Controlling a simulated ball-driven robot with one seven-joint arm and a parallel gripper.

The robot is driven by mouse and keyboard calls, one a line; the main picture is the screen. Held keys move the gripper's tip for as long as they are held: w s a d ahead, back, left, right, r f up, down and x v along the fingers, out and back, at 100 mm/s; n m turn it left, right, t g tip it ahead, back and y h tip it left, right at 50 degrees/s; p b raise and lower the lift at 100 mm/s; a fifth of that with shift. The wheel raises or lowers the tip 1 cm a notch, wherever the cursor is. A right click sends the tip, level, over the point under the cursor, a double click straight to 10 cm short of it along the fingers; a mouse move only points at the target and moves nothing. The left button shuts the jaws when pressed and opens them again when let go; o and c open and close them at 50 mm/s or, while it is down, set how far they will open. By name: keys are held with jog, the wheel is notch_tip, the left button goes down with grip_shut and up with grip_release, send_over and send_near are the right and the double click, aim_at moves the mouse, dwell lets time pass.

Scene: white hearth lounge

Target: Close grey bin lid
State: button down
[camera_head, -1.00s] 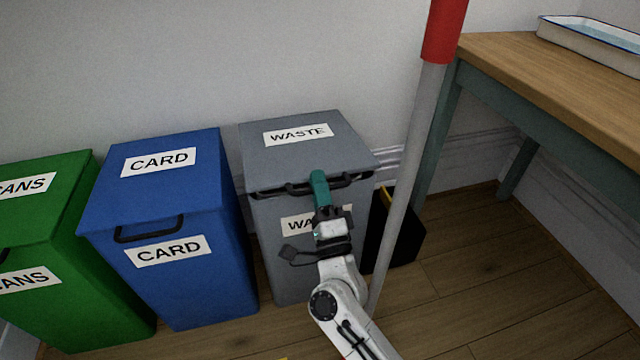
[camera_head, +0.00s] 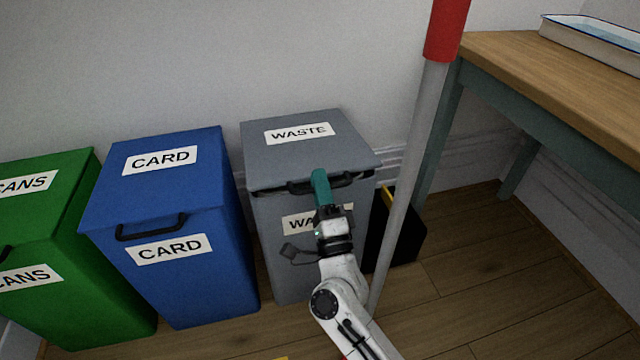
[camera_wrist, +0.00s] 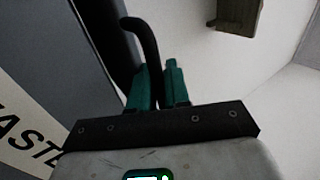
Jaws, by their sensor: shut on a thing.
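The grey bin (camera_head: 280,235) stands between the blue bin and the pole, with WASTE labels on its lid and front. Its grey lid (camera_head: 335,150) lies nearly level over the bin, with a thin dark gap under its front edge. The black lid handle (camera_head: 300,188) runs along that edge. My gripper (camera_head: 321,182), with teal fingers, is at the middle of the handle and hides part of it and of the front label. In the wrist view the fingers of my gripper (camera_wrist: 156,78) are shut on the curved black handle (camera_wrist: 148,45).
A blue CARD bin (camera_head: 190,270) and a green CANS bin (camera_head: 95,310) stand to the left, lids down. A grey pole with a red top (camera_head: 409,170) rises just right of my arm. A black container (camera_head: 408,240) and a wooden table (camera_head: 540,75) are at right.

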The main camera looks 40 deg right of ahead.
jog(key=shift+s+a+f+y, duration=0.15)
jog(key=shift+f+y, duration=0.25)
jog(key=shift+f, duration=1.1)
jog(key=c, duration=1.4)
grip_release()
jog(key=shift+c, duration=0.2)
notch_tip(320, 180, up, 2)
jog(key=shift+r+h, duration=0.1)
jog(key=shift+h, duration=0.2)
jog(key=s+a+f+b, duration=0.1)
jog(key=s+f+b, duration=0.2)
jog(key=f, duration=0.9)
jog(key=shift+a, duration=0.3)
jog(key=shift+o, duration=0.7)
jog(key=shift+a, duration=0.1)
jog(key=shift+a+f, duration=0.1)
jog(key=shift+a, duration=0.15)
jog(key=shift+c, duration=0.7)
jog(key=shift+d+r, duration=0.25)
jog(key=shift+r, duration=0.15)
